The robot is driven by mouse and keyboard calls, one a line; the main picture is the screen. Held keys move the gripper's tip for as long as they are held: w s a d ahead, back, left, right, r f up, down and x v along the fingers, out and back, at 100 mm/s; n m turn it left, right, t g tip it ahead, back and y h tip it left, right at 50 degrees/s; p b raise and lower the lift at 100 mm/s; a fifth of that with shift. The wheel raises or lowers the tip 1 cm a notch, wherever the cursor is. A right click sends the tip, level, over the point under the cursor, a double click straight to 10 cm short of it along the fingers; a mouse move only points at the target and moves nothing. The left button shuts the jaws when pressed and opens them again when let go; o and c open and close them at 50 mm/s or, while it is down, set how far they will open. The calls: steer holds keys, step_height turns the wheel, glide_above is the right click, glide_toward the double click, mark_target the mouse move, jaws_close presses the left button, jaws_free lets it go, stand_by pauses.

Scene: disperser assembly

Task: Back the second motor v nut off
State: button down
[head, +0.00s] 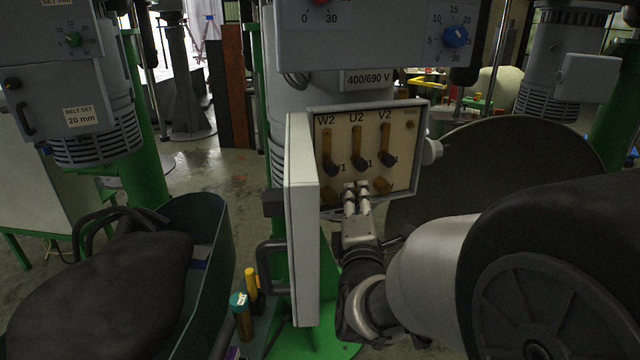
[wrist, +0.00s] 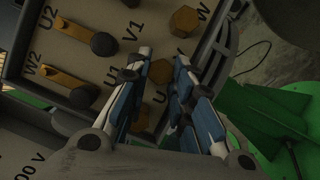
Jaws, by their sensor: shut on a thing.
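The open motor terminal box (head: 408,118) is in the middle of the head view, with W2, U2 and V2 marked along its top. Brass hex nuts sit along its lower row. My gripper (head: 357,188) reaches this row from below and covers its middle place in the head view. In the wrist view, the fingertips (wrist: 163,60) are closed around the middle brass nut (wrist: 160,72). Another brass nut (wrist: 185,20) is free above it, and a third (wrist: 140,115) shows partly behind a finger. The right-hand nut also shows in the head view (head: 383,186).
Three upright brass links with dark knobs (head: 387,159) stand just above the nut row. The box's open white door (head: 303,220) stands close left of my gripper. A green bin (head: 205,260) is at left. A large dark disc (head: 490,170) is behind my arm.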

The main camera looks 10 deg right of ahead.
steer(key=shift+n+t, duration=0.4)
steer(key=shift+n, duration=0.7)
steer(key=shift+y, duration=0.3)
steer(key=c, duration=1.4)
jaws_free()
steer(key=shift+f, duration=0.1)
